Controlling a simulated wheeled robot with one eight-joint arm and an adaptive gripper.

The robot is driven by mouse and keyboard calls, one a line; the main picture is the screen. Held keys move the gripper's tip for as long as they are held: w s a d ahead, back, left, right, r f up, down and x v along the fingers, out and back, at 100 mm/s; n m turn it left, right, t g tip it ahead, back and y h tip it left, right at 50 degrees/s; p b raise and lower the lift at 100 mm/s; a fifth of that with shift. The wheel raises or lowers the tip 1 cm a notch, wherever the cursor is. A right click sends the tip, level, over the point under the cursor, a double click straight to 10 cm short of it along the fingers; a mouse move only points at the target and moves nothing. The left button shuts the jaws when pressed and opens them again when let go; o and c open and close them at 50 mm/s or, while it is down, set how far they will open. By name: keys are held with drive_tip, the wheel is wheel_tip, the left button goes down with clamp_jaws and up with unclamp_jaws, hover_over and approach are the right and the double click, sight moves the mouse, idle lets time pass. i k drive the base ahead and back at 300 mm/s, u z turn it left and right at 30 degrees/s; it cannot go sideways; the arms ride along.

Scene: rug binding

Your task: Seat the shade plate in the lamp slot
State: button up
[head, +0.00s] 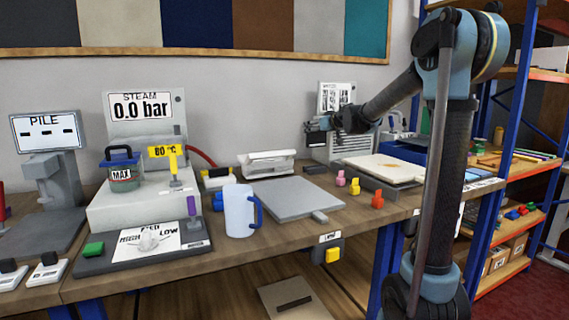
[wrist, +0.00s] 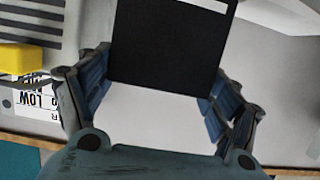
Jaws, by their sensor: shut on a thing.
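My gripper (head: 321,127) is at the back of the bench, in front of the white-and-grey louvred unit (head: 350,149) with a printed panel (head: 337,97) above it. It is shut on a dark flat plate, which I take as the shade plate (wrist: 170,42). In the wrist view the plate is black with straight edges and extends past the fingers to the top of the picture. In the head view it shows only as a small dark piece at the fingertips. I cannot make out the lamp slot, nor tell whether the plate touches anything.
A grey board (head: 290,199), a white-and-blue mug (head: 239,211) and small coloured pegs (head: 376,199) stand on the bench (head: 350,218). A steam unit (head: 145,205) is at left. A pale board (head: 390,168) lies right of the louvred unit. Shelving (head: 510,170) stands at right.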

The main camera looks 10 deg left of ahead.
sight(262, 173)
drive_tip(key=z, duration=0.9)
drive_tip(key=k, duration=1.55)
drive_tip(key=u, duration=1)
drive_tip(key=i, duration=1)
drive_tip(key=z, duration=0.1)
